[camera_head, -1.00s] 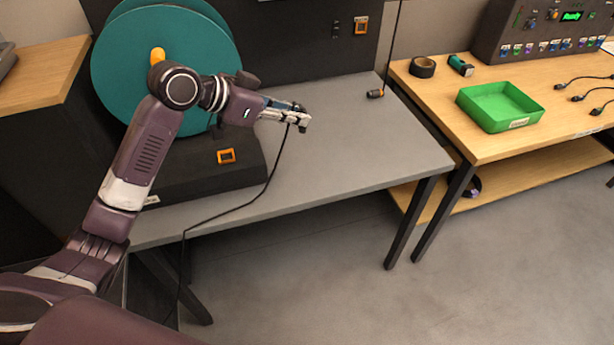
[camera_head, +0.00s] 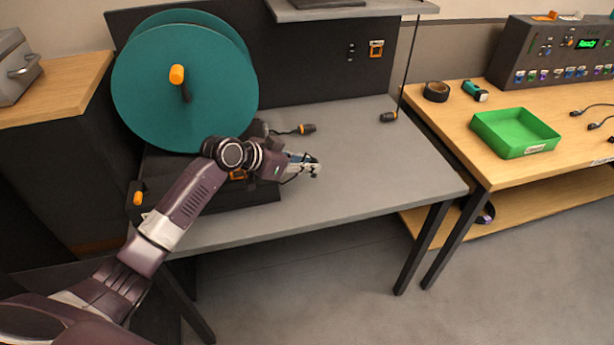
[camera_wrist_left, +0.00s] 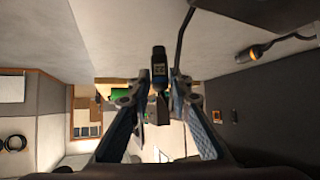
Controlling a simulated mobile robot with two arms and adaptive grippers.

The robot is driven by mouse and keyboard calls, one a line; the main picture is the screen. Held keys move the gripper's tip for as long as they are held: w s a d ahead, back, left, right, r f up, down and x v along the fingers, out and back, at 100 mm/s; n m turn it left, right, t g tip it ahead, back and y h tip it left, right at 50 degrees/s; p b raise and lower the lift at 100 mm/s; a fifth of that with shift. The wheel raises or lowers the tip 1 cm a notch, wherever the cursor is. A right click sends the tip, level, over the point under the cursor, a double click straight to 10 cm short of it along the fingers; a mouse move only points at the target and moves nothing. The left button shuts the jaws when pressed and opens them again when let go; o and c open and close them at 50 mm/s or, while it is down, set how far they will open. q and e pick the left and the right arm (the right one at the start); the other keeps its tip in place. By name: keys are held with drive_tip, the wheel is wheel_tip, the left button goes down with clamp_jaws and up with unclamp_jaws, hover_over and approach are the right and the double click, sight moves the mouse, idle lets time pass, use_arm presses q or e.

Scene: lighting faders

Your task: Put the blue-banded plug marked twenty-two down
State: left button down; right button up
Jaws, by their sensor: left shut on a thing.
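My left gripper (camera_head: 313,168) is low over the grey table (camera_head: 345,185), in front of the teal reel. It is shut on a dark plug (camera_wrist_left: 159,68) with a pale label and a bluish band; the number is too small to read. In the wrist view the plug stands between and just beyond the fingertips (camera_wrist_left: 152,95), with a dark cable beside it. Whether the plug touches the table I cannot tell. My right gripper is out of view.
An orange-banded plug (camera_head: 307,129) lies on the table behind my gripper and another dark plug (camera_head: 388,117) lies further right. The teal reel (camera_head: 185,85) stands at the left. A green tray (camera_head: 515,132) sits on the wooden table.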

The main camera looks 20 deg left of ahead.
use_arm(q)
wheel_tip(320, 180, down, 5)
drive_tip(key=shift+r, duration=0.1)
idle(0.4)
drive_tip(key=shift+f, duration=0.4)
drive_tip(key=c, duration=1.8)
unclamp_jaws()
drive_tip(key=shift+o, duration=0.2)
drive_tip(key=shift+r, duration=0.15)
